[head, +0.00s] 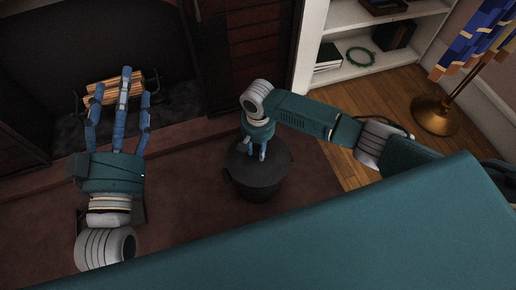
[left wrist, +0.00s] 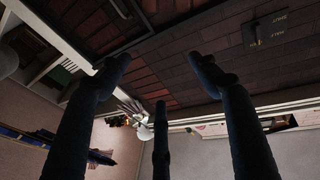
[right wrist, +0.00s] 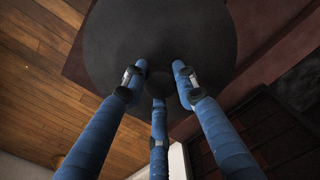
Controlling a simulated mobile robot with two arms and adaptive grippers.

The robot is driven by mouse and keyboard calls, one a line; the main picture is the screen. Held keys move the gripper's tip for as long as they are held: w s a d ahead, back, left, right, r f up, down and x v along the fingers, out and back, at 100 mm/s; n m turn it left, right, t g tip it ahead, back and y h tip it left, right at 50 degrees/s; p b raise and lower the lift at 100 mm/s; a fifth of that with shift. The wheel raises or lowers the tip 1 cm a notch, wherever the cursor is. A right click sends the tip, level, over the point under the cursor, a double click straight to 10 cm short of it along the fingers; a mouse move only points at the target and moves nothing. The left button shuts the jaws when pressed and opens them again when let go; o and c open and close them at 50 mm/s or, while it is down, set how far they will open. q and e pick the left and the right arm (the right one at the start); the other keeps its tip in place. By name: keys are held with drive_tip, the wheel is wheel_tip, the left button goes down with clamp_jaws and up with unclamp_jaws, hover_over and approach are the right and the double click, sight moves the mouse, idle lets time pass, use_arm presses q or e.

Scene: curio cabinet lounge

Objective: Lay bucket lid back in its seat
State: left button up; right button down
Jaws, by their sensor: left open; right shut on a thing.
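The dark bucket (head: 258,190) stands on the dark red rug in the middle of the head view. The round dark lid (head: 278,158) is at its top; a disc with a small round knob fills the upper part of the right wrist view (right wrist: 160,35). From these views I cannot tell whether the lid lies flush in its seat. My right gripper (head: 257,155) points down over the lid, its blue fingers closed around the knob (right wrist: 160,84). My left gripper (head: 122,88) is open and empty at the left, away from the bucket.
A fireplace with a log rack (head: 105,92) is behind my left gripper. A white bookshelf (head: 345,72) with books and a green wreath stands at the back right. A brass floor lamp (head: 436,115) is at the far right. Rug around the bucket is clear.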

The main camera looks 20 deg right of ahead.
sight(258, 149)
use_arm(q)
drive_tip(key=shift+a+f+g+y+p, duration=0.2)
drive_tip(key=shift+f+g, duration=0.35)
drive_tip(key=shift+f, duration=0.65)
drive_tip(key=shift+a+f+g+y+p, duration=0.1)
drive_tip(key=shift+f+g+y+p, duration=0.15)
drive_tip(key=shift+f+g, duration=0.65)
drive_tip(key=shift+f+t, duration=0.2)
drive_tip(key=shift+t, duration=0.25)
use_arm(e)
drive_tip(key=shift+f, duration=0.4)
drive_tip(key=shift+f+b, duration=0.45)
drive_tip(key=shift+f, duration=0.1)
use_arm(q)
drive_tip(key=shift+t+h, duration=0.35)
drive_tip(key=shift+t, duration=0.55)
drive_tip(key=r, duration=0.4)
drive_tip(key=shift+d, duration=0.25)
use_arm(e)
drive_tip(key=c, duration=1.3)
unclamp_jaws()
drive_tip(key=shift+r, duration=0.1)
wheel_tip(258, 149, up, 12)
drive_tip(key=shift+f, duration=0.1)
